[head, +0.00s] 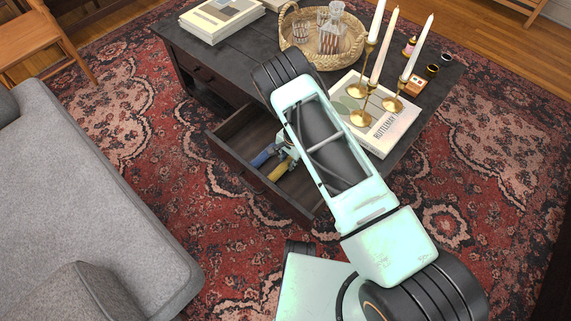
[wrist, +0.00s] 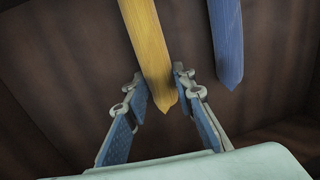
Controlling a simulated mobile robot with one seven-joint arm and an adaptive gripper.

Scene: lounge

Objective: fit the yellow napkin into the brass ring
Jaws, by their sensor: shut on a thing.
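The yellow napkin (wrist: 151,45) is a long, narrow strip with a pointed end, inside the open drawer (head: 242,172) of the dark table. In the head view its yellow end (head: 279,170) shows beside my arm. My gripper (wrist: 158,88) is shut on it near the pointed end, one finger on each side. In the head view my gripper (head: 287,146) is low in the drawer, partly hidden by my arm. A similar blue napkin (wrist: 227,40) lies just to the right in the wrist view, apart from the fingers.
The tabletop holds a wicker tray (head: 351,54) with a decanter, brass candlesticks (head: 362,117) on a book (head: 388,132), and more books (head: 222,18). The drawer's walls are close around my gripper. A grey sofa (head: 80,190) stands left, with open rug between.

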